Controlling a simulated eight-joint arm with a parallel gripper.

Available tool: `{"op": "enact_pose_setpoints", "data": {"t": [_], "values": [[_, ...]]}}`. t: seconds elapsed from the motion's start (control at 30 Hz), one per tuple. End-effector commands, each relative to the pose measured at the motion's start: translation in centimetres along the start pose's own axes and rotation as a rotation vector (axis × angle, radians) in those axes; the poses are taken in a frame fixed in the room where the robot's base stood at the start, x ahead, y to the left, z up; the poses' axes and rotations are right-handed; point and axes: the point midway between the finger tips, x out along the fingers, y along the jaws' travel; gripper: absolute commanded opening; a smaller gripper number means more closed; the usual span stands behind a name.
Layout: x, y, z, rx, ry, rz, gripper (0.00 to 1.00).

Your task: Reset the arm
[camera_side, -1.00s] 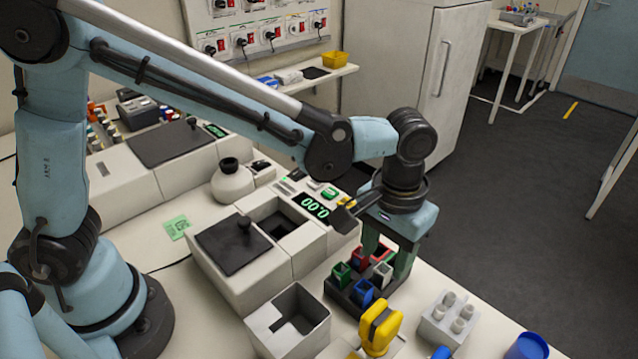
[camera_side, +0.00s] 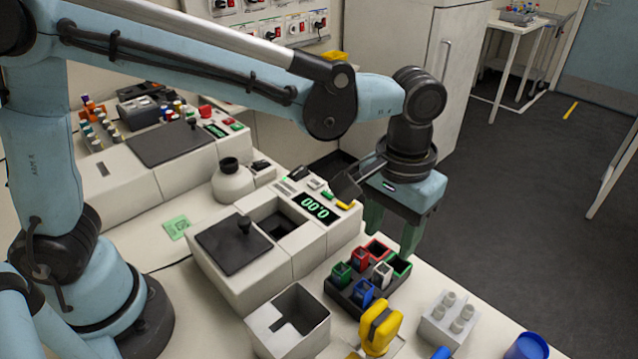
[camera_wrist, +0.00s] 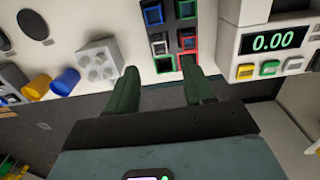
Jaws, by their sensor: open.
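My gripper (camera_side: 391,232) is open, its two green fingers apart and pointing down. In the side view it hangs just behind and above the dark rack (camera_side: 348,295) of coloured square holders, with nothing seen between the fingers. It also shows in the wrist view (camera_wrist: 158,90), where the fingertips lie near the rack's red and green end. The rack bears green, red, blue and white-topped pieces, including a blue one (camera_side: 363,290) and a red-rimmed one (camera_side: 377,250).
A white instrument (camera_side: 245,280) with a green 0.00 display (camera_side: 314,206) stands left of the rack. A yellow object (camera_side: 380,325), a white block with several pegs (camera_side: 447,318) and a blue cup (camera_side: 528,347) are in front. Floor space (camera_side: 500,220) is open at right.

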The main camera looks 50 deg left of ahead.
Motion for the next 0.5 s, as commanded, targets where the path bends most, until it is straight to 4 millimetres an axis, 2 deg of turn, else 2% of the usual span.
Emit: {"op": "enact_pose_setpoints", "data": {"t": [0.17, 0.5], "values": [[-0.7, -1.9, -0.1, -0.005, 0.034, 0.02, 0.52], [-3.1, -11.4, 1.0, -0.009, 0.258, 0.085, 0.52]]}}
